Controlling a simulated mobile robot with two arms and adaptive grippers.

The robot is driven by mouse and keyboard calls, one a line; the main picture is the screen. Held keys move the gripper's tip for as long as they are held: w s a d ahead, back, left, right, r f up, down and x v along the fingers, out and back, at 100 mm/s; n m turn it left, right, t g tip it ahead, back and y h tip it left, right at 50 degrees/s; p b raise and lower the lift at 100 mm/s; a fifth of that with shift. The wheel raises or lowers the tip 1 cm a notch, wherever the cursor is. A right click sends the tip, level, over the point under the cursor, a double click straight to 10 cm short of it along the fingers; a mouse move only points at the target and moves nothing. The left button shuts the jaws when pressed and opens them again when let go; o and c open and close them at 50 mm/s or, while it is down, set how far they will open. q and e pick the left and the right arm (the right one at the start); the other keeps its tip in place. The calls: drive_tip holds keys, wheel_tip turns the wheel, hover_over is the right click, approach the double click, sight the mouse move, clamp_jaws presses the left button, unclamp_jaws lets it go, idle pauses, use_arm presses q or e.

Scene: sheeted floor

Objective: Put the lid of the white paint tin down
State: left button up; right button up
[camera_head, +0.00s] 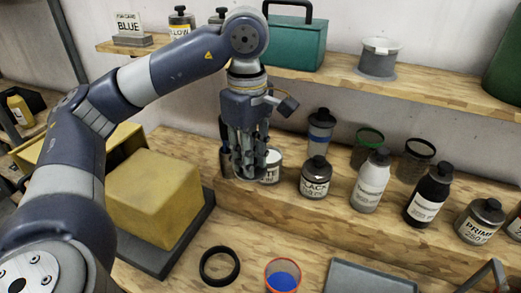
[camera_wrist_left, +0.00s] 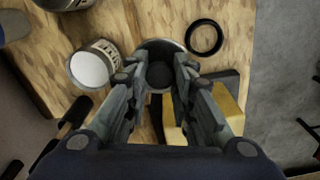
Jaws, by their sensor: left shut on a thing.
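My left gripper (camera_head: 246,168) points straight down and is shut on the lid, a round grey disc with a dark knob (camera_wrist_left: 160,75). The knob sits between the fingertips, which also show in the left wrist view (camera_wrist_left: 158,82). The white paint tin (camera_head: 273,167) stands upright just right of the gripper in the head view, partly hidden by it. In the left wrist view the tin (camera_wrist_left: 92,65) shows its round white top, uncovered, left of the lid. The lid is apart from the tin. Its height above the wood is hard to tell. My right gripper is not in view.
A black-capped tin (camera_head: 315,178) and several bottles stand right along the wooden step. A yellow block (camera_head: 155,195) on a dark base is at the left. A black ring (camera_head: 219,266), a blue-filled cup (camera_head: 283,277) and a grey tray (camera_head: 370,279) lie in front.

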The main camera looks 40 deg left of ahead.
use_arm(q)
drive_tip(key=shift+s+d+r+b, duration=0.1)
drive_tip(key=shift+s+d, duration=0.15)
drive_tip(key=shift+s, duration=0.45)
drive_tip(key=shift+s+d+r+b, duration=0.1)
drive_tip(key=shift+s+d+b, duration=0.1)
drive_tip(key=shift+s, duration=0.55)
drive_tip(key=shift+s+d+b, duration=0.1)
drive_tip(key=shift+s+d, duration=0.15)
drive_tip(key=shift+s, duration=0.45)
